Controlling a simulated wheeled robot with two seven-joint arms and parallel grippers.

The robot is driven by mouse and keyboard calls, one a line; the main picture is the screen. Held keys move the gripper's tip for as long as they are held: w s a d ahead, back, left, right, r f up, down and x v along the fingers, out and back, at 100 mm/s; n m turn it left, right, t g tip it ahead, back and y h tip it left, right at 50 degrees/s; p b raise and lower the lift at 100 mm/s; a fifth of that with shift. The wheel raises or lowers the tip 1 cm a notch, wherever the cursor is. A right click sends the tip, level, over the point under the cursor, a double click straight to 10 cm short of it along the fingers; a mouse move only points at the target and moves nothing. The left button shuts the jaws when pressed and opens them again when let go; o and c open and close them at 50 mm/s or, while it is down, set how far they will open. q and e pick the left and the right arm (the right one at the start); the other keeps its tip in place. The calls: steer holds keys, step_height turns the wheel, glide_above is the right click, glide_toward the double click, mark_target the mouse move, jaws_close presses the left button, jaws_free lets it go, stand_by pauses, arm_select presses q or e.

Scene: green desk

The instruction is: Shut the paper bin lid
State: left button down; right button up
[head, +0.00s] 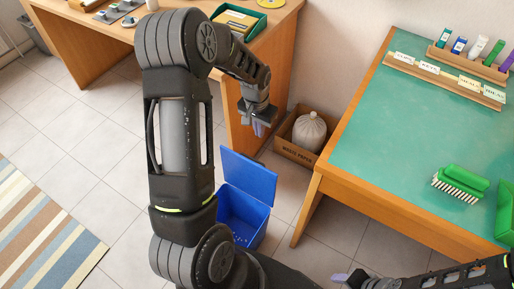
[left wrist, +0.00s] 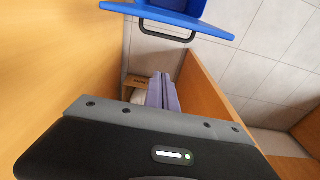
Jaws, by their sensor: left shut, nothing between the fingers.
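The blue bin (head: 240,222) stands on the tiled floor between the two desks, partly hidden by my left arm. Its blue lid (head: 248,178) is open, raised at the back of the bin. Blue bin parts (left wrist: 180,14) with a black handle (left wrist: 166,30) show at the top of the left wrist view. My left gripper (head: 259,129) is shut and empty, above and beyond the raised lid, apart from it. Its purple fingers (left wrist: 162,92) are together in the left wrist view. My right gripper (head: 342,277) is at the bottom edge; its jaw opening is unclear.
A cardboard box (head: 291,152) marked waste paper holds a pale tied bag (head: 309,131) behind the bin. The green desk (head: 385,140) stands at right with a brush (head: 461,184) on it. A wooden desk (head: 88,42) is at the back left. A striped rug (head: 40,235) lies left.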

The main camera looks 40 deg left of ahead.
arm_select(q)
step_height(320, 180, down, 9)
steer(key=s, duration=0.2)
steer(key=shift+s+d+b, duration=0.2)
steer(key=shift+s+b, duration=0.1)
steer(key=shift+s, duration=0.1)
stand_by(0.5)
